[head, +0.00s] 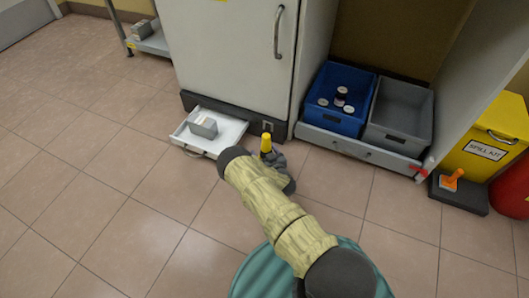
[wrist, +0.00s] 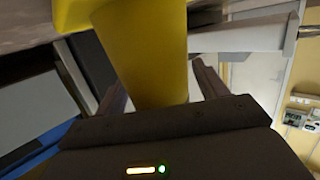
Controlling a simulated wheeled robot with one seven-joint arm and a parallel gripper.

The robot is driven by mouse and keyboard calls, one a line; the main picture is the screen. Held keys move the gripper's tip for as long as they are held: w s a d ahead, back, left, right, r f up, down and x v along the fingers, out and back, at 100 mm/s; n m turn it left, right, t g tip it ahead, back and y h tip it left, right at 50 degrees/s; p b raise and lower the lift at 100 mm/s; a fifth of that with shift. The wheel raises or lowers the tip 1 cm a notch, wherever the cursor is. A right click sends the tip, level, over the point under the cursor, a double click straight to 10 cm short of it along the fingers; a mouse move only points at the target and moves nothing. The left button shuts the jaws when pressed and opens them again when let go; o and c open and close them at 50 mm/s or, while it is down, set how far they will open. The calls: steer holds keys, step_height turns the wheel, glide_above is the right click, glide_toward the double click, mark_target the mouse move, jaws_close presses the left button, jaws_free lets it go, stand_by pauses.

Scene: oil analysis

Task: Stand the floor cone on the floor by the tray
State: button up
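The yellow floor cone (head: 266,143) shows between the fingers of my gripper (head: 268,156), just right of the tray. In the wrist view the yellow body of the cone (wrist: 148,60) fills the space between the two fingers (wrist: 158,88), and my gripper looks shut on it. Its wider end is cut off by the top of that view. The white tray (head: 232,128) sticks out low at the front of the white cabinet. In the head view I cannot tell whether the cone touches the floor.
A grey block (head: 204,127) sits in the tray. A blue crate (head: 320,119) with several jars and a grey crate (head: 400,137) stand on a low drawer unit to the right. A yellow spill kit box (head: 487,150) is at the far right. The tiled floor left of the tray is clear.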

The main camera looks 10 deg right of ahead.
steer(key=shift+r, duration=0.2)
steer(key=shift+s+r+p, duration=0.1)
steer(key=shift+s+p, duration=0.15)
steer(key=shift+p, duration=0.1)
steer(key=p+v, duration=0.7)
steer(key=v, duration=0.4)
steer(key=shift+s+p, duration=0.25)
steer(key=shift+p, duration=0.05)
